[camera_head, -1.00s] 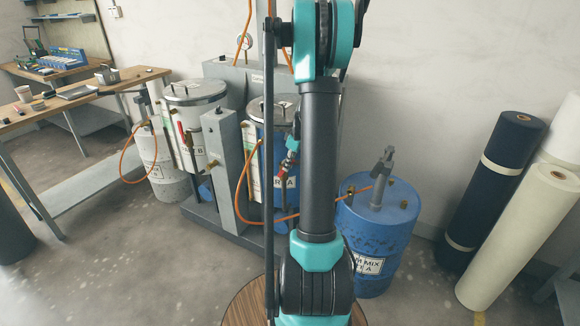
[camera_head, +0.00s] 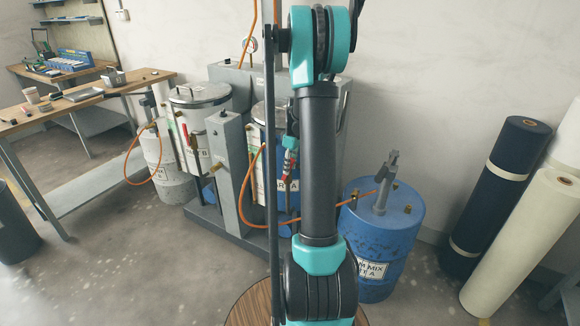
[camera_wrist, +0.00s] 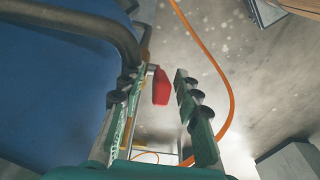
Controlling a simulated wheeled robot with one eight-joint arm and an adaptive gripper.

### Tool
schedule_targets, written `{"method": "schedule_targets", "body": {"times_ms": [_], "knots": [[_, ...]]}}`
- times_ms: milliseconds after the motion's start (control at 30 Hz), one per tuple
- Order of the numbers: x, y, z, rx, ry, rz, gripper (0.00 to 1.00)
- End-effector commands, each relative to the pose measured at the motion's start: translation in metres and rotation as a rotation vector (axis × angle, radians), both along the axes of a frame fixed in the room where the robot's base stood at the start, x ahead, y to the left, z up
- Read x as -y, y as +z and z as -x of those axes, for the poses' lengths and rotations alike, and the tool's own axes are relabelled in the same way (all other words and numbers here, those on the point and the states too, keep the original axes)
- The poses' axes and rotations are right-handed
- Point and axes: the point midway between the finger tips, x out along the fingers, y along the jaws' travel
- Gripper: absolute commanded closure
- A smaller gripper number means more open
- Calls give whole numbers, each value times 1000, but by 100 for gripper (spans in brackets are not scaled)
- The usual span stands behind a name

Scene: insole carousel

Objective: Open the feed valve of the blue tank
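The blue tank (camera_head: 282,208) stands behind my arm in the head view, which hides part of it. In the wrist view its blue wall (camera_wrist: 50,85) fills the left side. The feed valve's red handle (camera_wrist: 161,87) shows between the two fingers of my gripper (camera_wrist: 159,77), closer to the left finger. A gap shows between the handle and the right finger. My gripper is open. In the head view the red handle (camera_head: 289,160) is small at the tank's front, and my arm partly covers that area.
A white tank (camera_head: 205,110) with its own red lever (camera_head: 184,137) stands to the left. A grey post (camera_head: 226,170) stands between the tanks. An orange hose (camera_wrist: 215,65) curves near the right finger. A blue drum (camera_head: 375,240) stands to the right.

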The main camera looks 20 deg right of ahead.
Motion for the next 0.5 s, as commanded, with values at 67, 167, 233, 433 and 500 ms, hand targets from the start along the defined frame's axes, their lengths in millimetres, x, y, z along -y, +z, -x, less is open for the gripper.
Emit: {"method": "schedule_targets", "body": {"times_ms": [67, 167, 233, 433, 500], "knots": [[0, 1, 0, 0, 0, 0, 67], [1, 7, 1, 0, 0, 0, 67], [1, 16, 1, 0, 0, 0, 67], [4, 55, 6, 0, 0, 0, 67], [6, 69, 7, 0, 0, 0, 67]]}}
